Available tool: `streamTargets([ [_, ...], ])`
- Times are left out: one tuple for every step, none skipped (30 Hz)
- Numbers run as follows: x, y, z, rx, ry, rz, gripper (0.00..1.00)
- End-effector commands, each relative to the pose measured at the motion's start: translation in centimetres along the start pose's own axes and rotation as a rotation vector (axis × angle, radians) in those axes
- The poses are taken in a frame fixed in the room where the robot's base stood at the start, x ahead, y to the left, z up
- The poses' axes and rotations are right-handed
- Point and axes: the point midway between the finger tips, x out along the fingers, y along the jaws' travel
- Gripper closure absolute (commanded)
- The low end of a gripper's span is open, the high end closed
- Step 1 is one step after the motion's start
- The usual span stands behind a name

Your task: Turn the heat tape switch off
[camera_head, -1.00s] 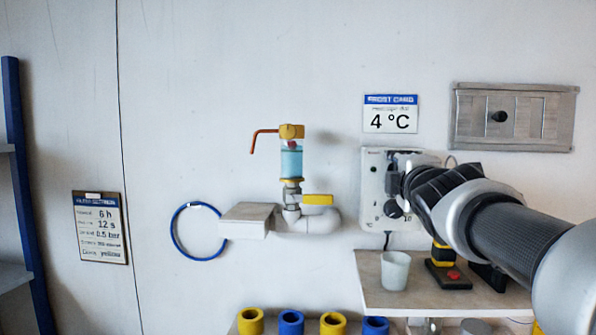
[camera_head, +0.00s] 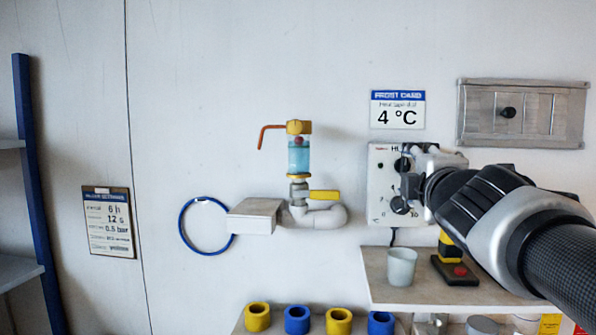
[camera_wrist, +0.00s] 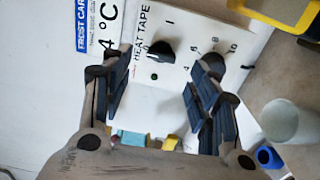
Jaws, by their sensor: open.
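The heat tape control box (camera_head: 382,190) is a white panel on the wall, lettered "HEAT TAPE" in the wrist view (camera_wrist: 188,22). Its upper black knob, the switch (camera_head: 402,164), shows clearly in the wrist view (camera_wrist: 160,51), beside the marks 0 and I. Its exact pointing direction is hard to tell. A lower black dial (camera_head: 400,205) with a number scale also shows in the wrist view (camera_wrist: 210,62), partly behind a finger. My gripper (camera_wrist: 157,88) is open and empty, facing the panel, with the switch ahead between its two fingers. In the head view my gripper (camera_head: 418,175) covers the panel's right part.
A shelf (camera_head: 385,290) below the box holds a white cup (camera_head: 402,267) and a yellow-black device with a red button (camera_head: 458,270). A "4 °C" sign (camera_head: 398,109) hangs above. Left are pipework with a yellow valve handle (camera_head: 324,195) and a blue ring (camera_head: 183,230).

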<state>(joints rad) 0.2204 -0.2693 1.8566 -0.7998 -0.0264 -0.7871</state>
Motion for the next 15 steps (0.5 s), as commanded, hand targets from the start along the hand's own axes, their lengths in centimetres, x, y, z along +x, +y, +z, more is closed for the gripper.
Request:
streamTargets([
  [-0.4, 0.0, 0.0, -0.002, 0.000, 0.000, 0.45],
  [-0.6, -0.1, 0.0, -0.002, 0.000, -0.001, 0.45],
  [-0.9, -0.1, 0.0, -0.001, -0.001, -0.001, 0.45],
  [-1.0, -0.1, 0.0, 0.000, -0.001, 0.000, 0.45],
  [-1.2, 0.0, 0.0, -0.001, -0.001, 0.000, 0.45],
  [-1.3, 0.0, 0.0, 0.001, -0.001, 0.001, 0.45],
  [-1.4, 0.0, 0.0, -0.001, -0.001, 0.000, 0.45],
  [-1.5, -0.1, 0.0, 0.000, -0.001, 0.000, 0.45],
  [-1.5, -0.1, 0.0, 0.001, -0.001, 0.000, 0.45],
  [-1.6, -0.1, 0.0, 0.001, -0.001, 0.000, 0.45],
  [-1.6, -0.1, 0.0, 0.001, -0.001, 0.000, 0.45],
  [-1.6, -0.1, 0.0, 0.000, -0.001, 0.000, 0.45],
  [-1.6, -0.1, 0.0, 0.000, -0.001, 0.000, 0.45],
  [-1.6, -0.1, 0.0, 0.000, -0.001, 0.000, 0.45],
  [-1.6, -0.1, 0.0, 0.001, -0.001, 0.000, 0.45],
])
